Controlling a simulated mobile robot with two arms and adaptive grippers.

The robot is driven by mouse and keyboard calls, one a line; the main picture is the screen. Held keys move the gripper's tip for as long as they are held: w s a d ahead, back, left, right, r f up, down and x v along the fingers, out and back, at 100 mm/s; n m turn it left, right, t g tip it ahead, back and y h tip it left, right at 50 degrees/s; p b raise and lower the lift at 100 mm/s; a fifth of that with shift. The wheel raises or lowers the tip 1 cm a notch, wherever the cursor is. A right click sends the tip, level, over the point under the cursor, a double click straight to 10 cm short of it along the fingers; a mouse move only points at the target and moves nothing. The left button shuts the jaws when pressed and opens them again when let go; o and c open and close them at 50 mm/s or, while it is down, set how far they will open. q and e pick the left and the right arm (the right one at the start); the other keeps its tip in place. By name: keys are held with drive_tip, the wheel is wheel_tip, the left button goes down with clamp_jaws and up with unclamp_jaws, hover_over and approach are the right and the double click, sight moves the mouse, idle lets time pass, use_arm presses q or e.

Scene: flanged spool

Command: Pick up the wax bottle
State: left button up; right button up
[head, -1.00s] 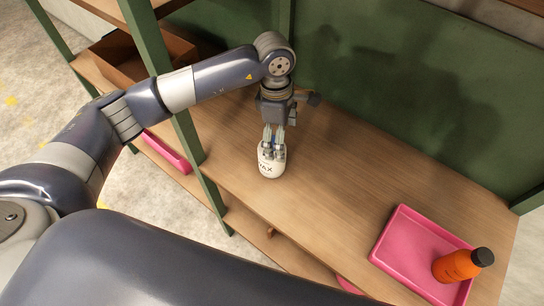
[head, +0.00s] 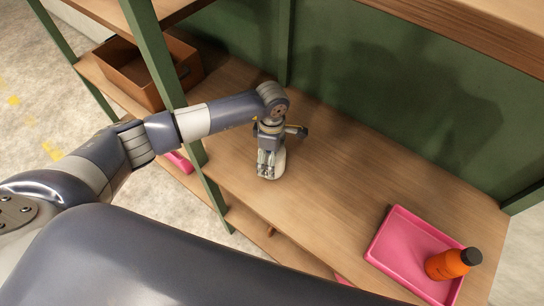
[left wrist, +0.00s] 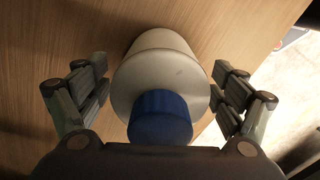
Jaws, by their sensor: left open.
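The wax bottle (left wrist: 165,62) is white with a blue cap (left wrist: 160,118). In the head view the bottle (head: 280,164) stands on the wooden shelf, mostly hidden behind my left gripper (head: 267,172). In the left wrist view my left gripper (left wrist: 160,90) is open, with one finger on each side of the bottle. Gaps show between the fingers and the bottle's sides. My right gripper is in neither view.
A pink tray (head: 385,250) lies at the right of the shelf, with an orange bottle (head: 447,265) at it. A brown box (head: 128,82) is at the left, beyond a green post (head: 150,60). The shelf (head: 330,180) between bottle and tray is clear.

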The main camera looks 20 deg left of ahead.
use_arm(q)
drive_tip(key=shift+f, duration=0.1)
drive_tip(key=shift+c, duration=0.3)
drive_tip(key=c, duration=1.4)
drive_tip(key=shift+c, duration=0.2)
drive_tip(key=shift+w, duration=0.1)
